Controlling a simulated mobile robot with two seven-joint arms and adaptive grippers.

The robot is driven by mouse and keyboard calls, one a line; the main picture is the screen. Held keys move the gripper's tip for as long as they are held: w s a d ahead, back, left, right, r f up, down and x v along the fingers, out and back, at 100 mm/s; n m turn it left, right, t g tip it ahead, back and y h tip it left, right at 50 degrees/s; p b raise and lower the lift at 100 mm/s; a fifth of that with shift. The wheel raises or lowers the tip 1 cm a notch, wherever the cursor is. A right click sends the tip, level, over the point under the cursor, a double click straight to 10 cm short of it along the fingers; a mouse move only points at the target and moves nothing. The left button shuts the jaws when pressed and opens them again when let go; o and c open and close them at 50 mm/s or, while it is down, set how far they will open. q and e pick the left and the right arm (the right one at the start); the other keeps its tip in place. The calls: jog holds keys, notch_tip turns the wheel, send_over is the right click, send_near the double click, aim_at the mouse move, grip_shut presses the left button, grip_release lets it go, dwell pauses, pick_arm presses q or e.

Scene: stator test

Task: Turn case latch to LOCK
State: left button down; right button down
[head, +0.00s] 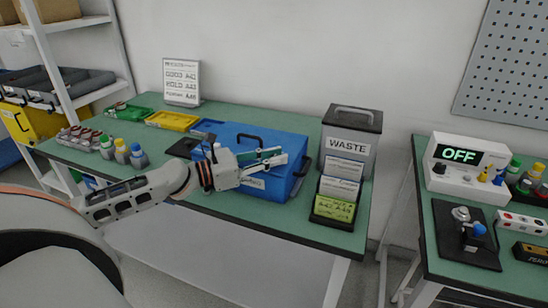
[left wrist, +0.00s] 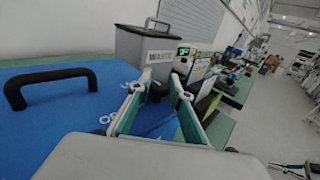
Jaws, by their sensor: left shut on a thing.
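The blue case (head: 225,130) stands on the green bench, with a black handle on its lid and another at its right side. Its lid with white marks also shows in the left wrist view (left wrist: 60,115). My left gripper (head: 283,157) is at the front right of the case. In the left wrist view its fingers (left wrist: 161,84) are close around a small dark part, which looks like the case latch. The fingers mostly hide it, so I cannot read which way it is turned. My right gripper (left wrist: 292,168) seems to show small at the lower right of the left wrist view.
A grey WASTE bin (head: 349,133) stands right of the case, with card holders (head: 338,187) before it. Coloured trays and bottles (head: 122,152) are at the left. A second bench carries a tester (head: 462,165) reading OFF. The bench front edge is free.

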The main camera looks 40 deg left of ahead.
pick_arm(q)
jog(key=c, duration=2.1)
grip_release()
jog(key=shift+o, duration=1.1)
jog(key=shift+v, duration=0.9)
jog(key=v, duration=1)
pick_arm(e)
jog(key=shift+w, duration=0.1)
